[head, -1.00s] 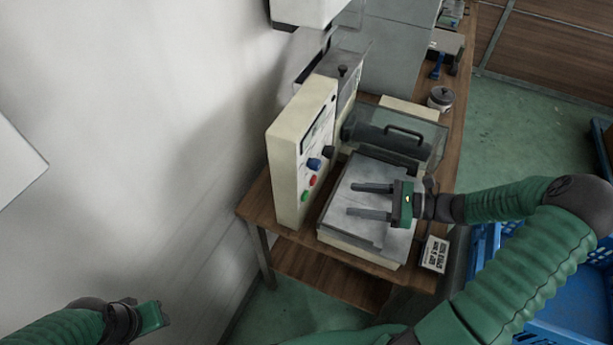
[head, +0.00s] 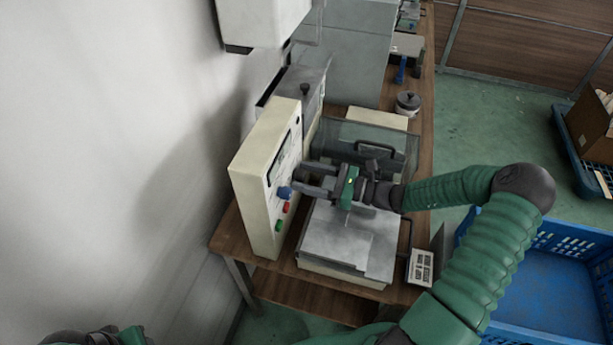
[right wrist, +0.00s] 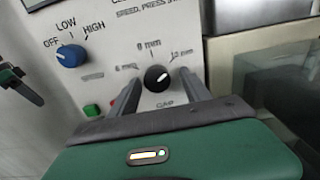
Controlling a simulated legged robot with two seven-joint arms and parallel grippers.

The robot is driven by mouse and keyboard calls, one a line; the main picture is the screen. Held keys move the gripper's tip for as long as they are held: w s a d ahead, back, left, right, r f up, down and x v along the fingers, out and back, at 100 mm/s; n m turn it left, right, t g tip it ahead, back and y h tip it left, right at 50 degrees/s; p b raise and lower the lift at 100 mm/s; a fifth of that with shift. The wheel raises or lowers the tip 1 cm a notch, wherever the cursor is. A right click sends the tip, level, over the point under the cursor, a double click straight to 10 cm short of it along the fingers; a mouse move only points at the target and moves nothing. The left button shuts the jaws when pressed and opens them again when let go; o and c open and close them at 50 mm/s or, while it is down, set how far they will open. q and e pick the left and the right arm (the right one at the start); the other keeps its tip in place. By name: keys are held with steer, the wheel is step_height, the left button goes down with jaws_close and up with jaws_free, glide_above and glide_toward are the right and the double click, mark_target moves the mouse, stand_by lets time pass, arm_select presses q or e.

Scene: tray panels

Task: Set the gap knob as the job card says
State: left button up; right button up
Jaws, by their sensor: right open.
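The black gap knob (right wrist: 157,79) is on the cream panel, under marks reading 6 mm, 8 mm and 10 mm. Its white pointer appears to lean up and right, toward 10 mm. My right gripper (head: 299,176) is open, its fingers reaching to the panel front. In the right wrist view the two fingers (right wrist: 157,88) stand on either side of the knob; I cannot tell if they touch it. The job card (head: 421,267) stands at the table's front right; its print is too small to read. My left gripper (head: 132,336) shows only partly at the bottom left.
A blue knob (right wrist: 71,55) marked OFF, LOW, HIGH sits left of the black knob. Green (right wrist: 91,110) and red (right wrist: 113,103) buttons are below it. A clear cover with a dark handle (head: 378,147) is behind my right gripper. A blue crate (head: 545,270) is at right.

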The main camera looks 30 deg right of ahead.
steer(key=shift+s+d, duration=0.1)
steer(key=shift+d, duration=0.3)
steer(key=shift+c, duration=1)
steer(key=shift+s, duration=0.1)
steer(key=shift+c, duration=1.4)
steer(key=shift+a+r, duration=0.15)
steer(key=shift+a, duration=0.4)
steer(key=c, duration=0.5)
jaws_close()
arm_select(q)
steer(key=shift+s+d+r, duration=0.1)
steer(key=shift+s, duration=0.05)
arm_select(e)
steer(key=shift+d, duration=0.15)
